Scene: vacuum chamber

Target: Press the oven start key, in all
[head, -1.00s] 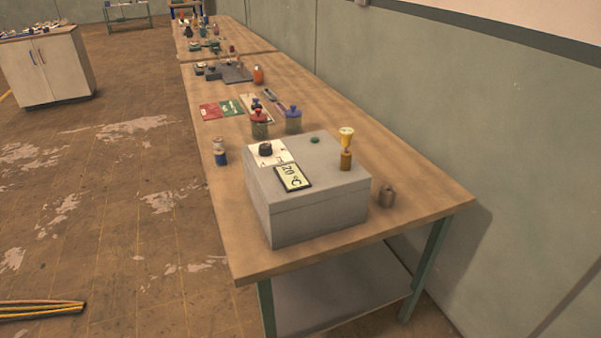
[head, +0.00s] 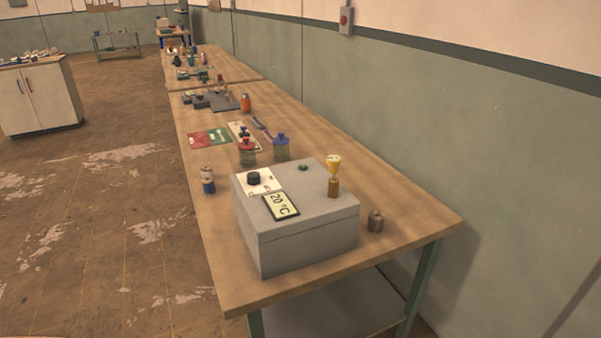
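A grey box-shaped oven (head: 310,238) stands near the front end of the long wooden table. On its top are a display (head: 281,206) reading 20 °C, a black knob (head: 253,178) on a white plate, and a small green button (head: 303,168) toward the back, which looks like the start key. A yellow-topped brass piece (head: 333,176) stands on the right of the oven's top. Neither of my grippers shows in the head view.
The wooden table (head: 400,212) runs along the green wall. A small bottle (head: 208,180), a metal weight (head: 375,221), a red-lidded jar (head: 247,152) and a blue-lidded jar (head: 281,147) surround the oven. A white cabinet (head: 40,97) stands far left. The floor left of the table is open.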

